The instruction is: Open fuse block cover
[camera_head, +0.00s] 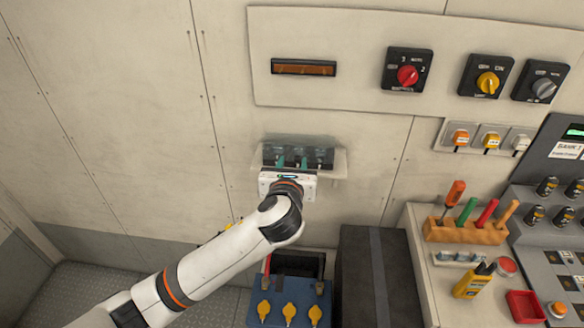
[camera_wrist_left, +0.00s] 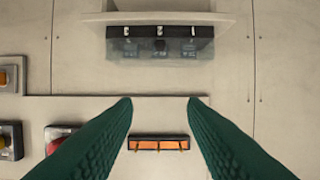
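The fuse block (camera_head: 325,156) is a dark row of several fuses on a pale plate on the wall. It shows in the left wrist view (camera_wrist_left: 160,32) marked with numbers. A clear cover (camera_head: 300,140) shows as a hazy band at the block's upper side; it also shows in the left wrist view (camera_wrist_left: 160,49). I cannot tell its exact angle. My left gripper (camera_head: 291,161) is in front of the block and hides its lower part. In the left wrist view its green fingers (camera_wrist_left: 160,101) are apart with nothing between them. My right gripper is out of view.
An orange-lit display (camera_head: 304,67) and rotary switches (camera_head: 407,76) are on the panel above. A wooden tool rack (camera_head: 466,231) stands on the bench at right. A blue box with yellow caps (camera_head: 289,298) and a dark case (camera_head: 377,277) stand below.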

